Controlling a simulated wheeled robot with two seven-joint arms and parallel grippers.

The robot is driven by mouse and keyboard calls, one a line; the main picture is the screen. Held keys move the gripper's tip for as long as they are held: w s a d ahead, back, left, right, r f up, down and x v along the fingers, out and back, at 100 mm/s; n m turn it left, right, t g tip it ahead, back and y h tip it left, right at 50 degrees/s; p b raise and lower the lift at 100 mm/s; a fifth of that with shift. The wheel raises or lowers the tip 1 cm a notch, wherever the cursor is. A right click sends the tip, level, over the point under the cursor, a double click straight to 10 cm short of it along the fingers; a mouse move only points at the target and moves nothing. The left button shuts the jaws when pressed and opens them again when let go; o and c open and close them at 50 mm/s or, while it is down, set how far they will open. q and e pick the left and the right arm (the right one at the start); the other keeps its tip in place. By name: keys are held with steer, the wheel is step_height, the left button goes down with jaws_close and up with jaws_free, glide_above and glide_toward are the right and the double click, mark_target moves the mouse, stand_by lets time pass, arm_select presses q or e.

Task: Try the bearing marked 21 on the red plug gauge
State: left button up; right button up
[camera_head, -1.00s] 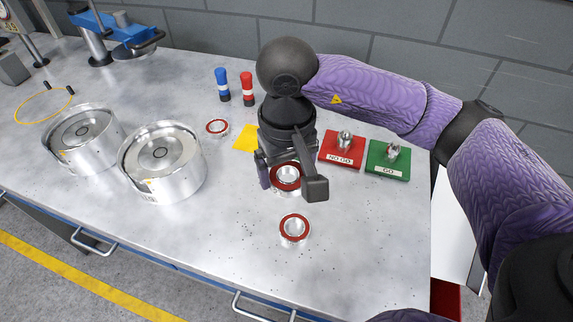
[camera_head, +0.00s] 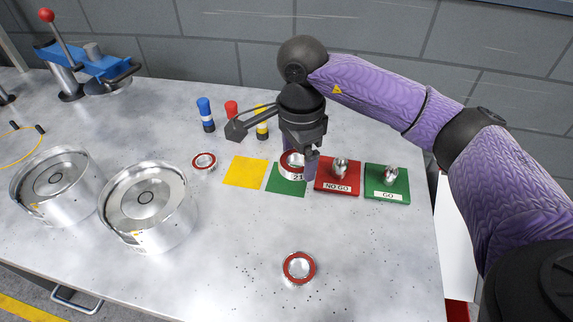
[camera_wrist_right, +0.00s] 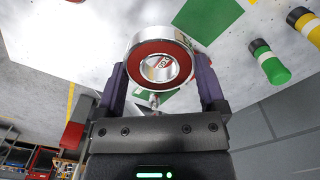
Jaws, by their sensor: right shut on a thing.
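The bearing marked 21 (camera_head: 297,176), a silver ring with a red face, is held in my right gripper (camera_head: 299,163). It appears over the green mat, just left of the red plug gauge; its height is hard to judge. In the right wrist view the bearing (camera_wrist_right: 143,41) sits between the two fingers of the right gripper (camera_wrist_right: 160,75), and something red with pale marks shows through its bore. The red plug gauge (camera_head: 325,184) is a red block labelled NO GO with a silver plug on top. The bearing and plug look apart. My left gripper is not in view.
A green GO gauge (camera_head: 400,194) stands right of the red one. Another red-faced bearing (camera_head: 299,268) lies in front, and one (camera_head: 204,162) lies left of the yellow mat (camera_head: 245,171). Coloured cylinders (camera_head: 205,115) stand behind. Two large metal housings (camera_head: 150,210) stand left.

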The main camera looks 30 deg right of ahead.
steer(key=w+d+m, duration=0.2)
steer(key=d+m, duration=0.3)
steer(key=m, duration=1.9)
glide_above(342, 160)
steer(key=a, duration=0.1)
steer(key=shift+w+a+f, duration=0.1)
steer(key=shift+f, duration=0.25)
steer(key=shift+d+m, duration=0.6)
steer(key=shift+m, duration=0.5)
steer(key=shift+f, duration=0.2)
step_height(342, 160, down, 4)
steer(key=b, duration=0.5)
steer(key=shift+f, duration=0.65)
steer(key=shift+r+p, duration=0.1)
steer(key=shift+p, duration=0.2)
